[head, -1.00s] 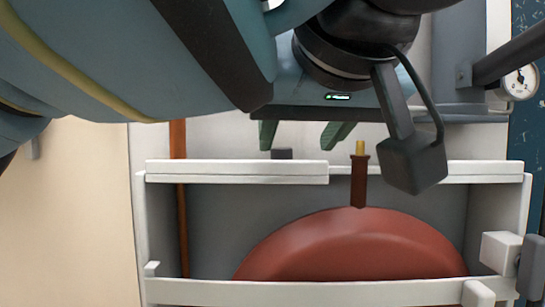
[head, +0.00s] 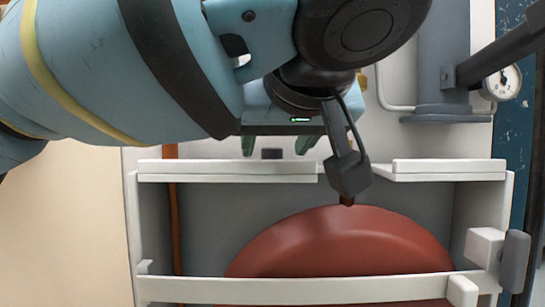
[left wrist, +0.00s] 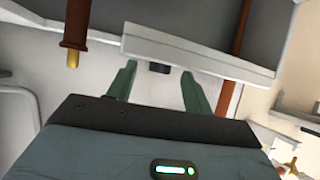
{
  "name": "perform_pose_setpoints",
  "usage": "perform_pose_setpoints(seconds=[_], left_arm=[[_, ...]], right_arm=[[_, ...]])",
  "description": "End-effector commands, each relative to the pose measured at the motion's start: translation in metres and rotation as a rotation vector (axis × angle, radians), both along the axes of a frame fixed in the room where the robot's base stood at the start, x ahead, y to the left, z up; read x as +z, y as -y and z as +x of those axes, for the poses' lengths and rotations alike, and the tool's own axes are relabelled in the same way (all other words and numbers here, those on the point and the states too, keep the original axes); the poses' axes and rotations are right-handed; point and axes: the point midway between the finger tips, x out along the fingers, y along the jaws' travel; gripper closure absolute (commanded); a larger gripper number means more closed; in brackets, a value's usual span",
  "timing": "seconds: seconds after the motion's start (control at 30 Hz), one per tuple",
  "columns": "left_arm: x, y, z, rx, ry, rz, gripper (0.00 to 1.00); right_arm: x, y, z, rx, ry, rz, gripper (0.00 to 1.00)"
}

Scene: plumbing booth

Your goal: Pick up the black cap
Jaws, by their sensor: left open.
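The black cap (head: 271,154) is a small dark block just behind the top edge of the white-framed cabinet in the head view. In the left wrist view the black cap (left wrist: 159,68) shows beyond and between the fingertips. My left gripper (head: 277,148) is open, its two green fingers pointing at the cabinet top, one on each side of the cap as seen. The left wrist view also shows the gripper (left wrist: 160,82) empty. I cannot tell whether the fingers touch the cap. My right gripper is not in view.
The white cabinet rail (head: 227,167) lies just below the fingers. A red rounded tank (head: 345,245) sits inside the cabinet. A brass-tipped copper pipe stub (left wrist: 73,40) stands to the side. A copper pipe (head: 173,215) runs down the left; a gauge (head: 503,82) is at right.

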Motion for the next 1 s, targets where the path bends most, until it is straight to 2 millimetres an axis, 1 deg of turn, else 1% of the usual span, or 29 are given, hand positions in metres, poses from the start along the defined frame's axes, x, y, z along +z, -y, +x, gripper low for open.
perform_pose_setpoints(seconds=[0.03, 0.13, 0.23, 0.43, 0.7, 0.8, 1.0], left_arm=[[-0.003, -0.002, 0.006, 0.003, 0.0, 0.001, 0.49], [-0.007, -0.003, 0.014, 0.002, 0.0, 0.001, 0.49], [-0.009, -0.003, 0.017, -0.001, 0.001, 0.0, 0.49], [-0.01, -0.003, 0.017, -0.001, 0.0, 0.0, 0.49], [-0.01, -0.003, 0.017, 0.0, 0.0, 0.0, 0.84], [-0.01, -0.003, 0.017, 0.0, 0.0, 0.0, 0.96], [-0.01, -0.003, 0.017, 0.0, 0.0, 0.0, 0.96]], right_arm=[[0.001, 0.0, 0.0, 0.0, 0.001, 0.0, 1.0], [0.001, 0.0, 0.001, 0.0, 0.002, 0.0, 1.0], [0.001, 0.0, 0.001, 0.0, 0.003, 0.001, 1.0], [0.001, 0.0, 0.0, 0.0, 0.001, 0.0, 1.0], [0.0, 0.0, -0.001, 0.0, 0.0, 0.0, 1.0], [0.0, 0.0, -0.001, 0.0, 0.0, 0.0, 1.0], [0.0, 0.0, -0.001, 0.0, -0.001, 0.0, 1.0]])
